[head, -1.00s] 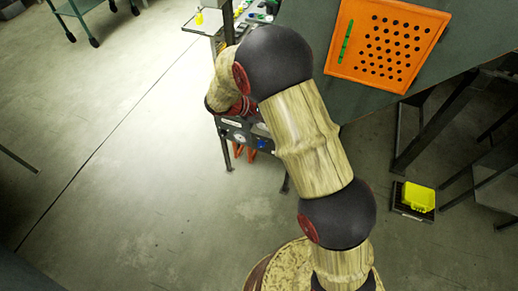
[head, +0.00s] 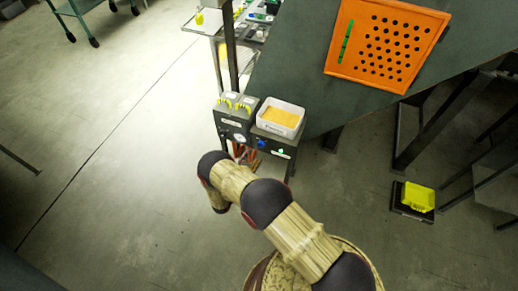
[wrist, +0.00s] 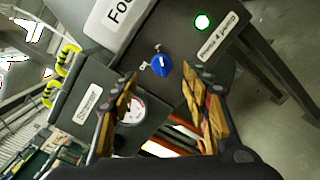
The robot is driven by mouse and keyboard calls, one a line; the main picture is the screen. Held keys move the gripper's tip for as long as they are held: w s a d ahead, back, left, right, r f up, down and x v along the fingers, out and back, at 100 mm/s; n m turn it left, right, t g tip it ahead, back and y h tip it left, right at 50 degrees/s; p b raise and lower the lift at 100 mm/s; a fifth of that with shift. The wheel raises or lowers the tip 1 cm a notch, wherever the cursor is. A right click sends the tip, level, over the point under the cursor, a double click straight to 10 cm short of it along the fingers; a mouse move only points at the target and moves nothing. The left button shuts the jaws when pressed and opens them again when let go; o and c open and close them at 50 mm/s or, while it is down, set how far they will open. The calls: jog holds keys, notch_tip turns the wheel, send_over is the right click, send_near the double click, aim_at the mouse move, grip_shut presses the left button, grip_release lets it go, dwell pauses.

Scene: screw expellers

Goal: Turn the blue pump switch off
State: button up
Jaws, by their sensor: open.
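The blue pump switch (wrist: 162,66) is a round blue knob on the dark front panel of a machine, with small pale tabs around it. It also shows small in the head view (head: 262,143), on the panel below a white bin. In the wrist view my gripper (wrist: 160,84) is open and empty. Its two wooden-looking fingers stand to the left and right below the switch, with the knob just beyond the gap between them. I see no contact. In the head view my arm largely hides the gripper.
A lit green lamp (wrist: 201,22) and a white label (wrist: 221,36) sit right of the switch. A round gauge (wrist: 132,110) lies lower left. A white bin (head: 281,117) of yellow grains stands on top. An orange perforated tray (head: 388,45) lies on the green table.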

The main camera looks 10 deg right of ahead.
aim_at(260, 147)
jog(key=x, duration=0.2)
jog(key=b+x, duration=0.1)
jog(key=x, duration=0.2)
jog(key=b+x, duration=0.1)
jog(key=x, duration=0.1)
jog(key=shift+w+d+f, duration=0.1)
jog(key=shift+w+f, duration=0.15)
jog(key=shift+f, duration=0.1)
jog(key=shift+c, duration=1.3)
jog(key=c, duration=0.9)
